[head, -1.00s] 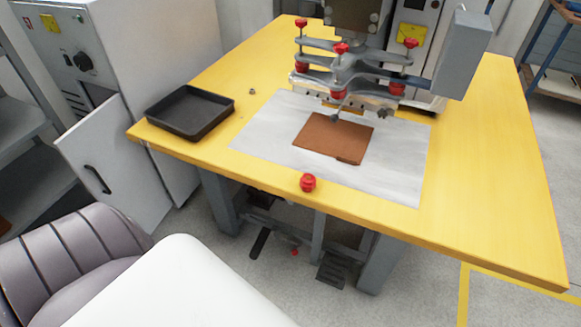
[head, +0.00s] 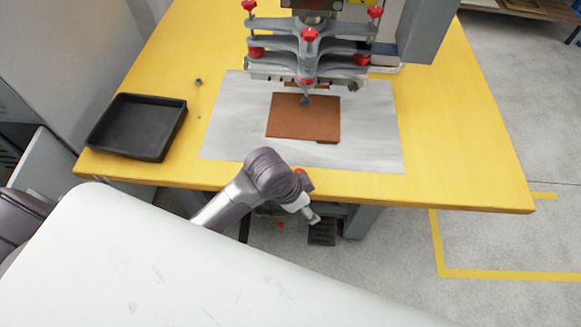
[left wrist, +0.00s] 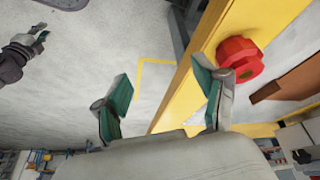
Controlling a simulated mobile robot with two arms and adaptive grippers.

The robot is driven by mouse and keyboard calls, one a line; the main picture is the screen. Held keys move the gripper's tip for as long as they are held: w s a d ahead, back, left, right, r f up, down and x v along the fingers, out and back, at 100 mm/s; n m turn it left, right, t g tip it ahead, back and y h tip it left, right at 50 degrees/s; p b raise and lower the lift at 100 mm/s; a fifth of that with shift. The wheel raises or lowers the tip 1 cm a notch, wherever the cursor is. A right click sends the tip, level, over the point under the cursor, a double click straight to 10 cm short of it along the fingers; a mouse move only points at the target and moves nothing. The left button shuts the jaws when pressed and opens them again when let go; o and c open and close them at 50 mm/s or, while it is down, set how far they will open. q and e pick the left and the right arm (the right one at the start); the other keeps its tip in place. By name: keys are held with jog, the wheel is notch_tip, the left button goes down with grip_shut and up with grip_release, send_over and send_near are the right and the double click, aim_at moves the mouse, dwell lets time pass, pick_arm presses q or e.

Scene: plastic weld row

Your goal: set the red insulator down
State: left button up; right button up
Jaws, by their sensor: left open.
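The red insulator (left wrist: 240,60) is a round, lobed red knob with a dark centre on the yellow table's front edge. In the head view only a bit of it (head: 300,171) shows behind my left wrist. My left gripper (left wrist: 162,85) is open with nothing between its green-padded fingers. Its right finger is close to the insulator; I cannot tell whether they touch. In the head view this gripper (head: 312,217) points down in front of the table edge. A dark gripper (left wrist: 35,42), seemingly my right one, shows small at the far left of the wrist view.
The yellow table (head: 460,150) bears a grey sheet (head: 225,130) with a brown plate (head: 300,118). Above it stands a press with red knobs (head: 310,50). A black tray (head: 140,155) lies at the left. The table's right side is clear.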

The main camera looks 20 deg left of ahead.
pick_arm(q)
jog(key=w+a+r+m+g+y+p, duration=0.1)
jog(key=w+a+r+m+y, duration=0.1)
jog(key=w+r+m, duration=0.3)
jog(key=w+a+r+m+g+y, duration=0.2)
jog(key=a+r+m, duration=0.1)
jog(key=r+m, duration=0.3)
jog(key=shift+n, duration=0.7)
jog(key=f, duration=0.6)
jog(key=shift+w+d+f, duration=0.15)
jog(key=shift+d+f, duration=0.05)
jog(key=shift+f, duration=0.1)
jog(key=shift+w+d+f+p, duration=0.1)
jog(key=shift+f+p, duration=0.05)
jog(key=shift+f, duration=1.35)
jog(key=shift+d+f+p, duration=0.1)
jog(key=shift+f+p, duration=0.05)
jog(key=shift+f, duration=1.3)
grip_shut()
jog(key=shift+r, duration=0.15)
